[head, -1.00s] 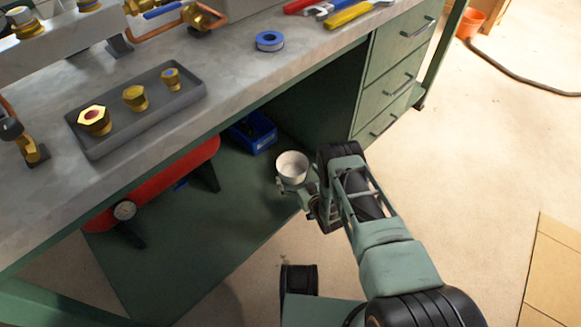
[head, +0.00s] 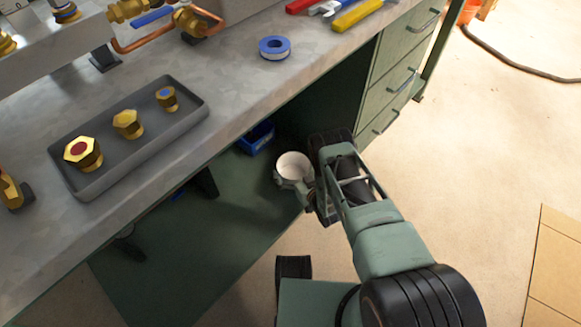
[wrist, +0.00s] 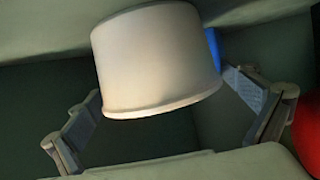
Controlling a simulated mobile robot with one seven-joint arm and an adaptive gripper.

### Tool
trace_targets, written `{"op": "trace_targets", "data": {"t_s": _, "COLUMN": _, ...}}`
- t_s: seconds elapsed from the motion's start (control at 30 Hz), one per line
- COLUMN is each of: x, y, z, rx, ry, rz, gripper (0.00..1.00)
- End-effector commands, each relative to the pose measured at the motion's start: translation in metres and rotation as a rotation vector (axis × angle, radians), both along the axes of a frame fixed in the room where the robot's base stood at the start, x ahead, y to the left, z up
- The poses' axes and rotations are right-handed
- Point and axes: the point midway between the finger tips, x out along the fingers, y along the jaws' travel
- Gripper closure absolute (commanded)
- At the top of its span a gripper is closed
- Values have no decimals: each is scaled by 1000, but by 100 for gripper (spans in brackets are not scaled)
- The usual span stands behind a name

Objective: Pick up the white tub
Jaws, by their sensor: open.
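The white tub (head: 293,167) is a small round cup, open at the top, in the space under the bench. My gripper (head: 297,187) is at its near side, with its jaw ends around the tub's lower part. In the wrist view the tub (wrist: 155,60) fills the upper middle, between the two spread fingers of my gripper (wrist: 163,88). The gripper is open. What the tub rests on is hidden.
The bench top (head: 225,90) overhangs the space left of the tub. A blue bin (head: 256,137) sits behind it, and drawers (head: 385,95) stand to the right. A grey tray (head: 185,120) with brass fittings and a tape roll (head: 275,48) lie on top. Open floor is at right.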

Motion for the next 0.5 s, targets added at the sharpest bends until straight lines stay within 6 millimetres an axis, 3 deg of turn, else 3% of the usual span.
{"op": "trace_targets", "data": {"t_s": 0.27, "x": -1, "y": -1, "z": -1, "rx": 0, "ry": 0, "rz": 0, "gripper": 0}}
{"op": "trace_targets", "data": {"t_s": 0.5, "x": -1, "y": -1, "z": 0, "rx": 0, "ry": -1, "rz": 0, "gripper": 24}}
